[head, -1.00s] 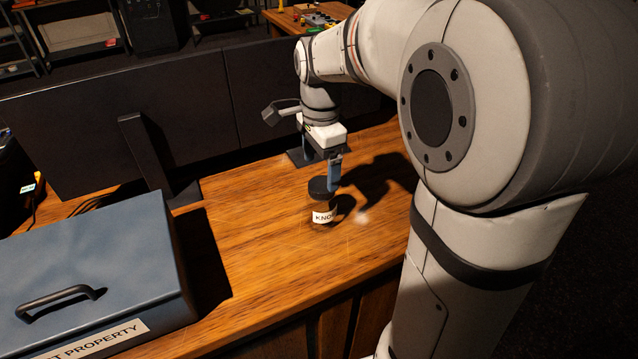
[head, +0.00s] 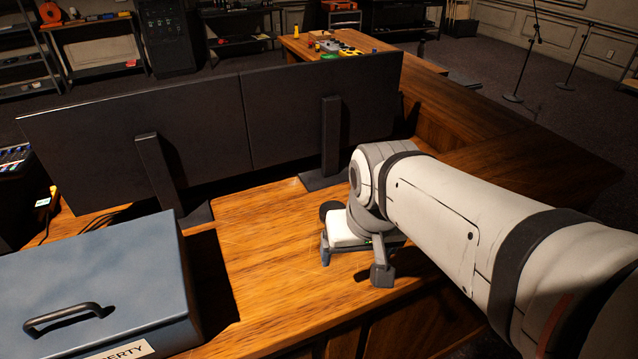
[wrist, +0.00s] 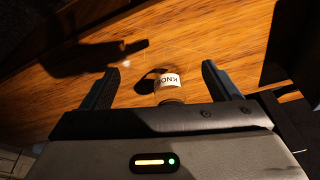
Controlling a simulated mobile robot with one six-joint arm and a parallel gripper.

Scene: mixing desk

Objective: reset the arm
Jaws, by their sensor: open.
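My gripper (wrist: 160,67) is open, its two dark fingers spread wide in the wrist view. A small jar (wrist: 168,81) with a white label reading "KNO..." shows between the fingers, partly hidden behind the gripper body. I cannot tell its exact distance from the fingers. My arm stretches in from the right.
A blue-grey lidded box (head: 110,270) with a black handle fills the desk's front left. Two dark monitors (head: 205,125) on stands (head: 160,175) line the back edge, close to the arm. Bare desk (head: 265,245) lies between box and gripper.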

